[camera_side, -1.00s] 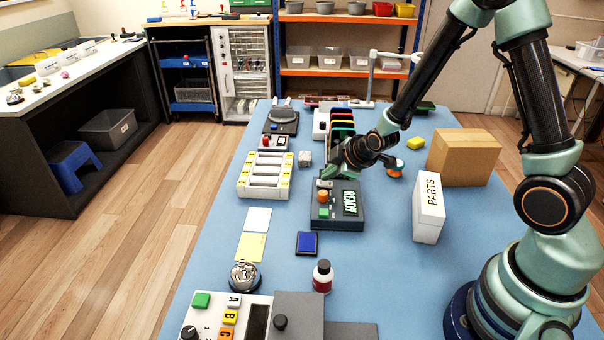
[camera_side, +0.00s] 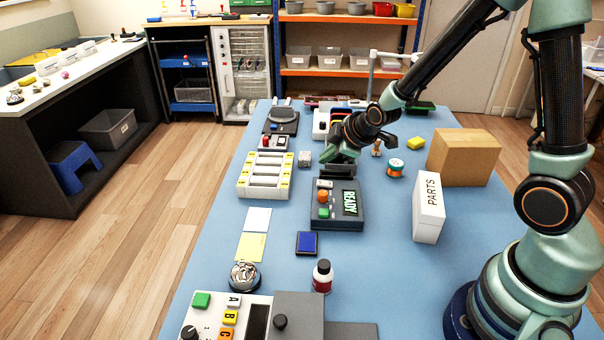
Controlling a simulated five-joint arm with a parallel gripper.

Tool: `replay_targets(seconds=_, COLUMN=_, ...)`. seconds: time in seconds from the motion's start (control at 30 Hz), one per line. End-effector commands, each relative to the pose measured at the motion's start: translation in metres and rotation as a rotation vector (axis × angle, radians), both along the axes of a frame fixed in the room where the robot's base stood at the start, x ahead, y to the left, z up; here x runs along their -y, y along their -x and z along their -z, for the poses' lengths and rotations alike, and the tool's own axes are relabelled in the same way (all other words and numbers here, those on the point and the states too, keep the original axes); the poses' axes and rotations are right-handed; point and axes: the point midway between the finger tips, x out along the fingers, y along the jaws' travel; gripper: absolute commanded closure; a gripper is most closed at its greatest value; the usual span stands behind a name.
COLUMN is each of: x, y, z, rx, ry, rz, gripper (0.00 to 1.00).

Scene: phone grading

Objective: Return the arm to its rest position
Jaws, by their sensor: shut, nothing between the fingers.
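My gripper (camera_side: 330,157) is shut and empty. It hangs above the far edge of the dark tester box (camera_side: 337,205), which shows a green READY display and has an orange knob and a green button. My arm reaches in from the right, from its base at the right front of the blue table. The gripper and forearm partly cover the coloured slots of a rack behind them. The fingertips are small here, and I see nothing held in them.
A white tray (camera_side: 265,176) lies left of the tester. A bottle (camera_side: 322,276) stands in front. Blue table (camera_side: 375,265) is clear at front centre.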

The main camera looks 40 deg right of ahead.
Motion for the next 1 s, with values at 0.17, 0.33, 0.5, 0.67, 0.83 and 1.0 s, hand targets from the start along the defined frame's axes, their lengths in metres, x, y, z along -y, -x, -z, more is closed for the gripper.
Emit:
replay_targets(seconds=0.17, x=-0.001, y=0.0, z=-0.005, rx=0.001, ry=-0.001, rz=-0.001, gripper=1.0)
replay_targets(seconds=0.33, x=-0.001, y=0.0, z=-0.005, rx=0.0, ry=-0.001, rz=-0.001, gripper=1.0)
replay_targets(seconds=0.5, x=-0.002, y=0.001, z=-0.011, rx=-0.001, ry=-0.013, rz=0.011, gripper=1.0)
replay_targets(seconds=0.67, x=-0.008, y=0.015, z=-0.041, rx=-0.016, ry=-0.087, rz=0.087, gripper=1.0)
replay_targets(seconds=0.83, x=-0.017, y=0.047, z=-0.082, rx=-0.055, ry=-0.207, rz=0.22, gripper=1.0)
replay_targets(seconds=1.0, x=-0.026, y=0.087, z=-0.114, rx=-0.098, ry=-0.321, rz=0.364, gripper=1.0)
